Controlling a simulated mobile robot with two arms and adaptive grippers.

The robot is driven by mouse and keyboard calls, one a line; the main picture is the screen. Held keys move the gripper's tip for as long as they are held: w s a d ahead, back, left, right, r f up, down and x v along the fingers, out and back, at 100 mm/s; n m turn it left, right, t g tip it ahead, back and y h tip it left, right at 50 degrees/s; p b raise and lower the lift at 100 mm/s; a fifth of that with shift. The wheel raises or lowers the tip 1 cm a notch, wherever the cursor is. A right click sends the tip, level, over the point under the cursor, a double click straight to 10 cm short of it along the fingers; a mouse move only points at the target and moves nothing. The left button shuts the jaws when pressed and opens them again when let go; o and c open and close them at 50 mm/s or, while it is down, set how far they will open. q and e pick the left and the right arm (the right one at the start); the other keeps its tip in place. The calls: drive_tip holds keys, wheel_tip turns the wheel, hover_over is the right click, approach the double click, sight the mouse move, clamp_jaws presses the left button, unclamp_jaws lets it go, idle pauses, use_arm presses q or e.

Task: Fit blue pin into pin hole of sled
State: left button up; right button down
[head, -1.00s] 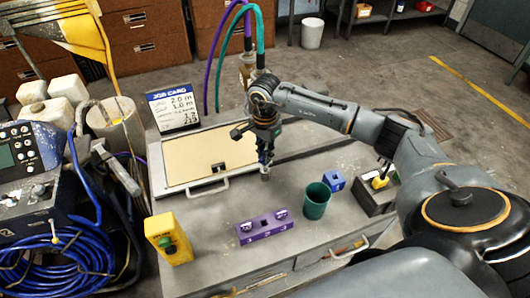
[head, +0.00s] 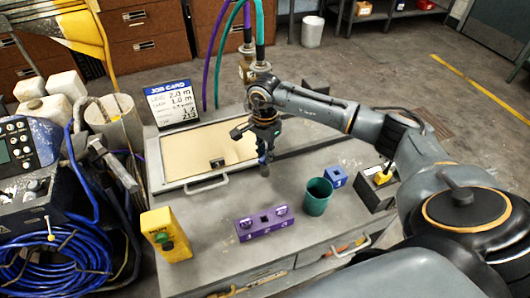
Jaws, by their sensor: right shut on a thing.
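My right gripper (head: 264,166) points down over the grey bench top, just right of the framed tan board. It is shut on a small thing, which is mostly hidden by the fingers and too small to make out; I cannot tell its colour. A purple block (head: 249,233) with a dark square hole in the middle and a knob toward each end lies in front of the gripper, apart from it. I cannot tell whether this is the sled. No separate blue pin is clearly seen. My left gripper is not in view.
A green cup (head: 317,198), a blue block (head: 335,177) and a dark box with a yellow knob (head: 382,178) stand to the right. A yellow box (head: 165,237) stands front left. Bench around the purple block is clear.

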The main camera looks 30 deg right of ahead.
drive_tip(key=shift+f+b, duration=0.25)
drive_tip(key=shift+b, duration=0.15)
idle(0.3)
drive_tip(key=c, duration=0.9)
unclamp_jaws()
drive_tip(key=shift+c, duration=0.2)
drive_tip(key=shift+r, duration=0.15)
drive_tip(key=shift+r+p, duration=1.95)
drive_tip(key=shift+r, duration=1.5)
drive_tip(key=shift+f, duration=0.1)
